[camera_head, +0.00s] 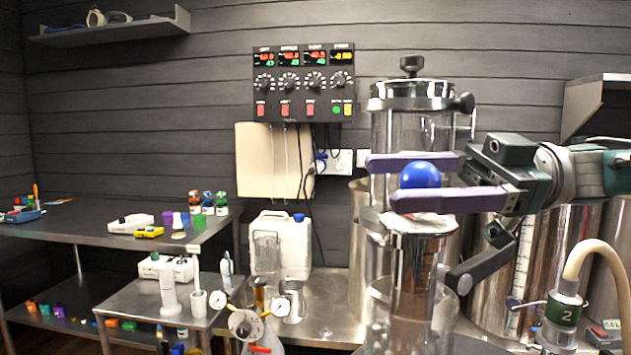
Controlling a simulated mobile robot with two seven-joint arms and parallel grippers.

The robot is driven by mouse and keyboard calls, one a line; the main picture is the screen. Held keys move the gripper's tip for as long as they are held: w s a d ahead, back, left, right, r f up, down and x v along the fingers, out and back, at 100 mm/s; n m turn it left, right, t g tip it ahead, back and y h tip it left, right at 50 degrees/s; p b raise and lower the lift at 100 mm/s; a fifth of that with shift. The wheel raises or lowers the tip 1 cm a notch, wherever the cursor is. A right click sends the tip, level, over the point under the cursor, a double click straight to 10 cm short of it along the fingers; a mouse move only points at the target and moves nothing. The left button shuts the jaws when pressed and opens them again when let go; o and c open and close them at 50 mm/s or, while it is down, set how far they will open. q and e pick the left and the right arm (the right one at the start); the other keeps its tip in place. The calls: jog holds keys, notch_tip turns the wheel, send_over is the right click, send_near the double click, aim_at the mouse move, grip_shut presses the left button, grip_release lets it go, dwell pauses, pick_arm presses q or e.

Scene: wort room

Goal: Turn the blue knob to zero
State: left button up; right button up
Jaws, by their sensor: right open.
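A round, glossy blue knob (420,174) shows at the right of centre, in front of the tall glass-and-steel vessel (411,105). My right gripper (412,180) comes in from the right with two flat purple fingers. The fingers are apart, one behind and above the knob and one in front and below it. The knob shows between them, and the front finger hides its lower edge. I cannot tell whether either finger touches it. No zero mark or pointer on the knob can be made out. My left gripper is not in view.
A control panel (304,82) with black dials and lit displays hangs on the dark wall. Steel tanks (556,265) stand close behind and below my right arm. A hose (598,252) rises at the lower right. A white jug (282,241) and gauges stand left of the vessel.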

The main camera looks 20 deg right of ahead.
jog(key=b+v, duration=0.2)
jog(key=v, duration=0.6)
jog(key=shift+b, duration=0.4)
